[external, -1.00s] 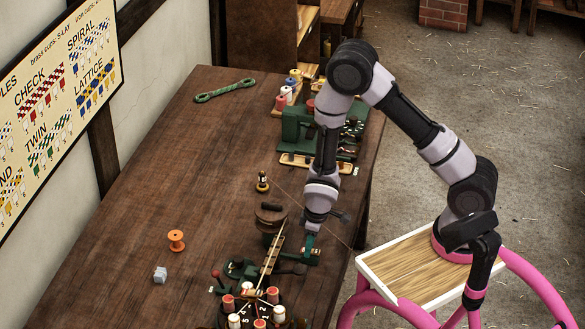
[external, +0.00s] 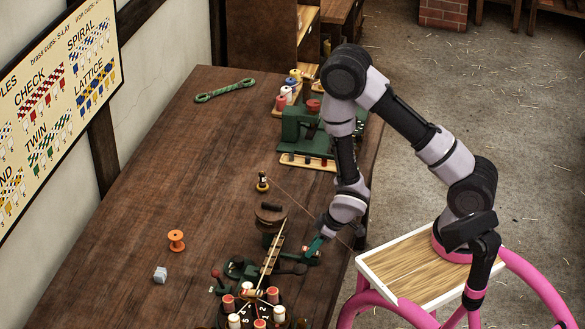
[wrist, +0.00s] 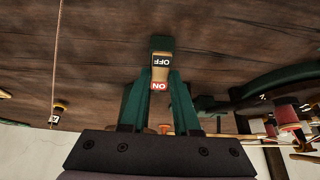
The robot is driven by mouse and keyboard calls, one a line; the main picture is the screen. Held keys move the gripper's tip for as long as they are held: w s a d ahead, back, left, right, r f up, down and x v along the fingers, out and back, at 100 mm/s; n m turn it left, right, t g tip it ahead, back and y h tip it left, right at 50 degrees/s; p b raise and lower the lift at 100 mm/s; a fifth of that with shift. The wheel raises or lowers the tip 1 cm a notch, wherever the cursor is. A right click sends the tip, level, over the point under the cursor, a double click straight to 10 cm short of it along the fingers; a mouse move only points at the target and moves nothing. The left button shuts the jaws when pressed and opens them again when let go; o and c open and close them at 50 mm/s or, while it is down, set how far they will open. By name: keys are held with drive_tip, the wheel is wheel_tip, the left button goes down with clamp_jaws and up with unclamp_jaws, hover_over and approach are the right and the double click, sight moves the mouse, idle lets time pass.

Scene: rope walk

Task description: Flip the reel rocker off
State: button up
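The reel rocker (wrist: 161,62) is a small switch in a green housing. Its black part reads OFF, upside down in the wrist view, and its red part reads ON. My gripper (wrist: 161,82) has two green fingers with a gap between them, and nothing is held. The rocker shows in line with this gap, at the fingertips; I cannot tell whether they touch it. In the external view my gripper (external: 313,250) is tilted, pointing down and left beside the green machine at the table's right edge. The rocker is hard to make out there.
A brown drum (external: 270,212) stands just left of my gripper. A turntable of red and white spools (external: 250,308) is at the front. A thin cord (external: 300,208) runs from a small brass-topped post (external: 262,183).

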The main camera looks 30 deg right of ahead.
drive_tip(key=o, duration=0.3)
drive_tip(key=shift+r, duration=0.1)
wheel_tip(320, 180, up, 10)
idle(0.6)
drive_tip(key=w+d+r+m+t+h, duration=0.1)
drive_tip(key=w+d+r+m, duration=0.2)
drive_tip(key=d+r, duration=0.55)
drive_tip(key=w+d+r+m+t, duration=0.1)
drive_tip(key=w+d+r+m, duration=0.3)
drive_tip(key=r, duration=0.7)
drive_tip(key=s+d+r+m, duration=0.3)
drive_tip(key=s+d+r, duration=0.2)
drive_tip(key=s+r, duration=0.2)
drive_tip(key=s+d+r+m+t, duration=0.1)
drive_tip(key=s+d+r+m, duration=0.2)
drive_tip(key=s+d+r, duration=0.3)
wheel_tip(320, 180, up, 4)
drive_tip(key=shift+s+d+f+h, duration=0.2)
drive_tip(key=shift+s+d+h, duration=0.05)
drive_tip(key=shift+s+h, duration=0.15)
